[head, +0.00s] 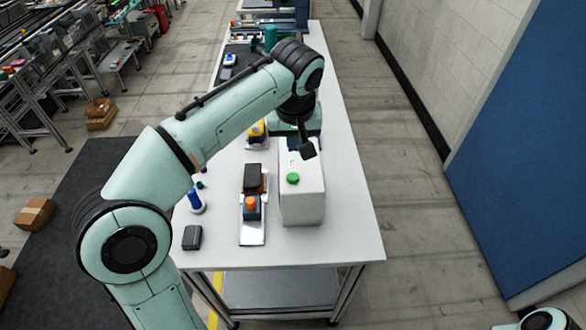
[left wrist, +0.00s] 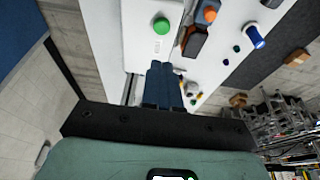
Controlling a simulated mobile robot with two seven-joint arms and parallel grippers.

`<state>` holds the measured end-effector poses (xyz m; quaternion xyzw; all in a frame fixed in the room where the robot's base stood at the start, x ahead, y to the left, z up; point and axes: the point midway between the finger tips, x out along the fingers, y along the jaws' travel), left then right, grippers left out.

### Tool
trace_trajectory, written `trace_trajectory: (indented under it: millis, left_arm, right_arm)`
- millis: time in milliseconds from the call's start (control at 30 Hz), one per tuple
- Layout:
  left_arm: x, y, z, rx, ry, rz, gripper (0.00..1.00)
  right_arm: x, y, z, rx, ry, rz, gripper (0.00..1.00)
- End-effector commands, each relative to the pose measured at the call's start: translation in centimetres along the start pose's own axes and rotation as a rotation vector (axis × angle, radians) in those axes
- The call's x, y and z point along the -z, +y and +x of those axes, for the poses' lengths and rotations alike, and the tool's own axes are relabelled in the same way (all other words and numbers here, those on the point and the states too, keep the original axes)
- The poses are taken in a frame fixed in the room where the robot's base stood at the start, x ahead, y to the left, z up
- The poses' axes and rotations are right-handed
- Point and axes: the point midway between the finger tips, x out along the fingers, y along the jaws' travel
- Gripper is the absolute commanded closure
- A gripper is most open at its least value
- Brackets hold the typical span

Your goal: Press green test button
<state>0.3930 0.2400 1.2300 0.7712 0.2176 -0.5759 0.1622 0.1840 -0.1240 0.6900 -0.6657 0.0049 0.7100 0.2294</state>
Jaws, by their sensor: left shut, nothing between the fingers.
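The green test button (head: 293,178) sits on top of a white box (head: 304,204) on the white table. In the left wrist view the green button (left wrist: 161,25) shows beyond my fingertips, on the pale box face (left wrist: 140,48). My left gripper (head: 308,150) is shut and empty, above the box and a little behind and right of the button in the head view. Its closed fingers (left wrist: 160,68) point towards the button in the left wrist view, apart from it. My right gripper is not in view; only a bit of my right arm shows at the lower right.
Left of the box, a pallet fixture (head: 252,236) holds an orange-topped blue part (head: 251,204) and a dark block (head: 252,177). A blue bottle (head: 195,202) and a dark grey box (head: 192,238) stand near the left edge. The table's front right corner (head: 350,245) is clear.

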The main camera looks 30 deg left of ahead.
Motion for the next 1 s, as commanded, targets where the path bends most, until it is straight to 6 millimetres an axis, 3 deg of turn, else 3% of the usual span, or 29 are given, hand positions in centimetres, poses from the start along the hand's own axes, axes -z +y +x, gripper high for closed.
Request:
trace_trajectory:
  millis: [300, 500, 700, 1000]
  left_arm:
    - [-0.2, -0.1, 7.1, 0.005, -0.006, 0.0, 1.0]
    - [-0.7, -0.1, 10.3, 0.003, -0.004, 0.001, 1.0]
    - [-1.1, 0.0, 11.8, 0.001, -0.001, 0.0, 1.0]
    - [-1.1, 0.0, 12.0, 0.0, 0.0, 0.0, 1.0]
  right_arm:
    - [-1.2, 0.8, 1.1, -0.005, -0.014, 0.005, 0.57]
    - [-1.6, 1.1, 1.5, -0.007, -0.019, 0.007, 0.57]
    - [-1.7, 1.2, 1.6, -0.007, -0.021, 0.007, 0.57]
    - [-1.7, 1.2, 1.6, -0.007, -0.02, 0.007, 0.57]
